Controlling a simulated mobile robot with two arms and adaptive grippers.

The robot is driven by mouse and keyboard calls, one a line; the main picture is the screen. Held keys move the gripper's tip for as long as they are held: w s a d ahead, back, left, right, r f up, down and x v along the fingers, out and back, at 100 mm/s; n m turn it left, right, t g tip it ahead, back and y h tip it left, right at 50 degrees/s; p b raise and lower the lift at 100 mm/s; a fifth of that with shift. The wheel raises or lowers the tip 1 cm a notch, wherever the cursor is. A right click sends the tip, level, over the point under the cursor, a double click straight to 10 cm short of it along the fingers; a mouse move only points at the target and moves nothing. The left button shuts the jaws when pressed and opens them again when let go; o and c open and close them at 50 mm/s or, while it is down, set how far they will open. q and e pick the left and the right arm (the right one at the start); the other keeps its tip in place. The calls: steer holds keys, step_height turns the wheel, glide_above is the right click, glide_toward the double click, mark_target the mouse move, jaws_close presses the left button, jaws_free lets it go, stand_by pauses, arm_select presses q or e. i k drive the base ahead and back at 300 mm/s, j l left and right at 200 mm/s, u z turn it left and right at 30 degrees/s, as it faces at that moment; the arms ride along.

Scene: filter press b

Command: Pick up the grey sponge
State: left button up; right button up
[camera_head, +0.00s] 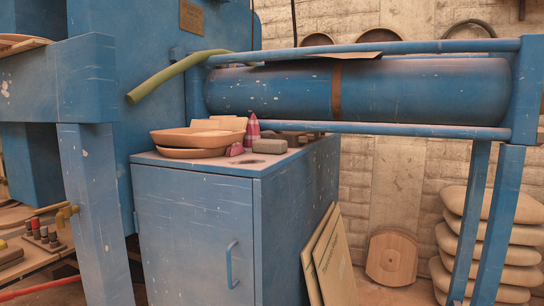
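A small grey-brown block (270,146), which looks like the grey sponge, lies on top of the blue cabinet (195,225) near its right side. Neither of my grippers shows in the head view.
Stacked tan bowls (187,141) holding pale blocks stand on the cabinet's left side. A large blue cylinder (430,90) and its rails hang above and behind the sponge. Boards (335,262) lean against the cabinet's right side. Stacked sacks (490,240) stand at the right.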

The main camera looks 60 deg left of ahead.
mark_target(267, 146)
steer(key=u, duration=1.75)
